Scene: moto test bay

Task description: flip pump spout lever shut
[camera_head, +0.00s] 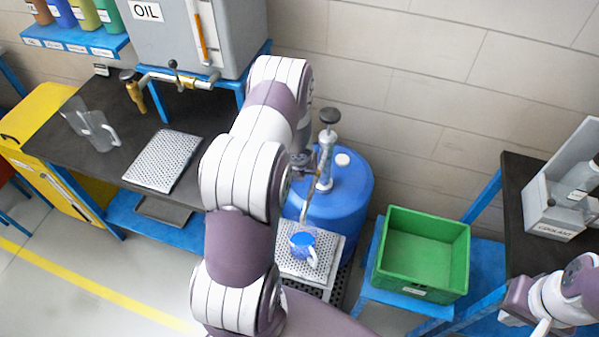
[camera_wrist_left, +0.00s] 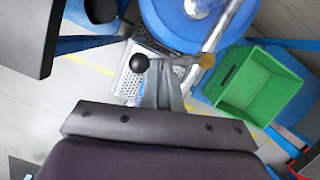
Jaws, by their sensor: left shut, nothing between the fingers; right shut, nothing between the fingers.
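The hand pump (camera_head: 325,160) stands on a blue drum (camera_head: 345,195), its spout reaching down toward a blue mug (camera_head: 303,243) on a perforated tray. In the left wrist view the pump's brass part (camera_wrist_left: 207,60) is right of my fingers. A black ball knob (camera_wrist_left: 139,62), apparently the spout lever's, is just left of my left gripper's fingertips (camera_wrist_left: 165,64). The fingers are shut and empty; contact with the knob cannot be told. In the head view my left arm mostly hides this gripper. My right gripper (camera_head: 508,318) is shut and empty at the lower right.
A green crate (camera_head: 420,283) stands on a blue stand right of the drum. A grey coolant bin (camera_head: 550,222) is on the right bench.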

